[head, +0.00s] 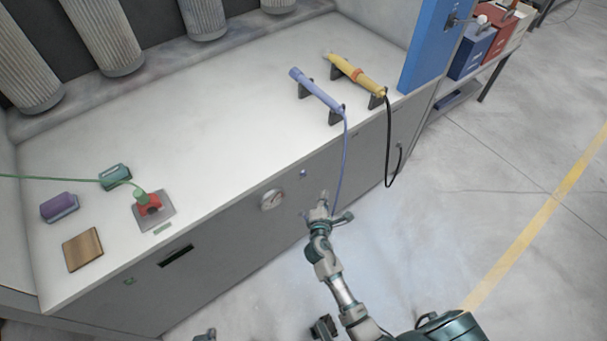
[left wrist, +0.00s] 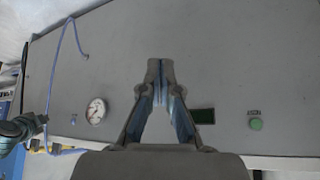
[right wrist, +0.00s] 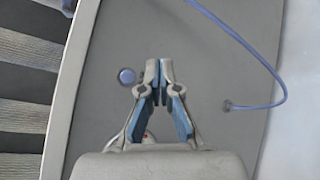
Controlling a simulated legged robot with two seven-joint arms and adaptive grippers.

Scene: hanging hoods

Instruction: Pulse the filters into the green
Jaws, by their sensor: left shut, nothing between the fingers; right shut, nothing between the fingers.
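Several grey pleated filters (head: 105,40) hang at the top left of the head view. A round gauge (head: 272,199) sits on the cabinet's front panel; it also shows in the left wrist view (left wrist: 96,111), its coloured zones too small to read. A blue button (head: 303,173) is right of the gauge and lies left of my right fingertips in the right wrist view (right wrist: 127,76). A green button (left wrist: 255,124) is at the panel's other end. My right gripper (head: 319,204) is shut and empty, below the blue button. My left gripper (left wrist: 160,70) is shut and empty, facing the panel.
On the bench top are a red button on a plate (head: 150,204), a purple block (head: 59,207), a wooden block (head: 82,249), and blue (head: 318,90) and yellow (head: 355,75) wands on stands. Their cables hang before the panel. The floor at right is clear.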

